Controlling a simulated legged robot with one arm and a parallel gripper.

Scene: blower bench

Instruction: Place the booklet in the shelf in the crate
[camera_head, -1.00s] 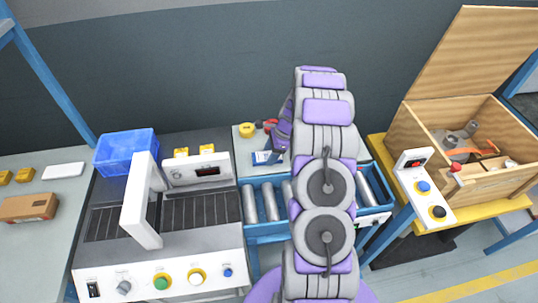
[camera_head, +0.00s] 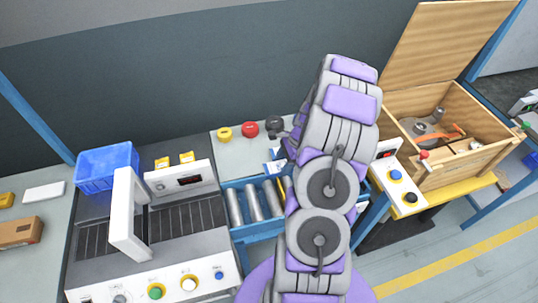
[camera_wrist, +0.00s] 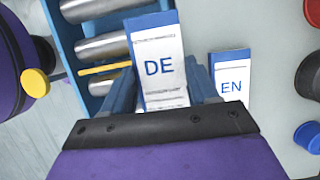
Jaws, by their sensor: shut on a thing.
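A white booklet marked "DE" in blue (camera_wrist: 158,60) is between the fingers of my gripper (camera_wrist: 163,85) in the wrist view; the gripper is shut on it. A second booklet marked "EN" (camera_wrist: 231,78) lies on the pale bench top, right of the held one and apart from it. An open wooden crate (camera_head: 485,168) with its lid raised stands at the right in the head view. Grey parts (camera_head: 430,125) and an orange piece (camera_head: 443,137) are inside it. In the head view my arm mostly hides the gripper and the booklets.
A blue roller conveyor (camera_head: 245,233) runs in front of the pale bench top. Yellow (camera_head: 225,134), red (camera_head: 249,130) and dark (camera_head: 274,126) round items stand at its back. A control box (camera_head: 398,185) stands before the crate. A blue bin (camera_head: 108,167) and a sealing machine are left.

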